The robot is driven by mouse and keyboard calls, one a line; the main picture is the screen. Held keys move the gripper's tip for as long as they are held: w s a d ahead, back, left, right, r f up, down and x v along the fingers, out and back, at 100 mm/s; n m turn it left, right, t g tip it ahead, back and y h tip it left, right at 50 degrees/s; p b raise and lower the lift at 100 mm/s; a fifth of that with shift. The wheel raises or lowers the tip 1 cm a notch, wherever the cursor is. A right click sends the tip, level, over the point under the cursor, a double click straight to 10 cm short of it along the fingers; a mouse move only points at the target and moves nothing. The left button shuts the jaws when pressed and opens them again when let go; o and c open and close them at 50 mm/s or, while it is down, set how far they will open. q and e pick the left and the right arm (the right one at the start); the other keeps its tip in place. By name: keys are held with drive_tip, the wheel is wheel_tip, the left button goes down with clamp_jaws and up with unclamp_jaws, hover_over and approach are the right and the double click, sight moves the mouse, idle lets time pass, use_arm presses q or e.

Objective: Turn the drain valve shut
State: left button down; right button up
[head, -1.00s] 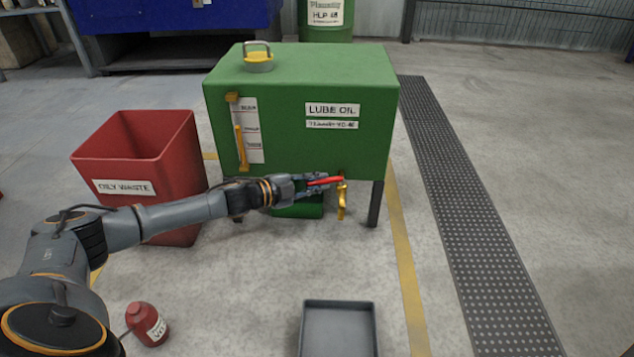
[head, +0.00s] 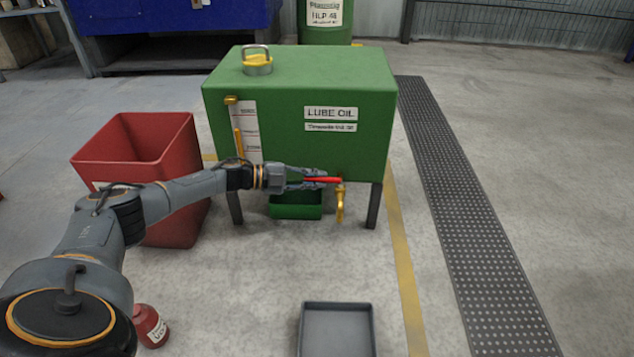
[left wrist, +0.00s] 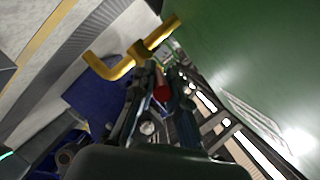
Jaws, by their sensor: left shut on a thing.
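The green lube oil tank (head: 350,95) stands on dark legs. Its brass drain valve (head: 340,207) sticks out low at the front right, spout pointing down. The valve has a red lever (head: 322,180), which points left across the tank front. My left gripper (head: 318,179) is shut on the red lever. In the left wrist view the red lever (left wrist: 161,92) sits between the fingers and the yellow valve body (left wrist: 122,64) is just beyond. The fingers hide part of the lever. My right gripper is not in view.
A green bin (head: 295,210) is on the floor under the tank. A red oily waste bin (head: 140,150) stands left. A grey tray (head: 337,330) and a red bottle (head: 150,325) are on the floor in front. Open floor lies right.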

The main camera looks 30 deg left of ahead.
use_arm(q)
drive_tip(key=c, duration=1.3)
unclamp_jaws()
drive_tip(key=shift+c, duration=0.2)
drive_tip(key=v, duration=1.2)
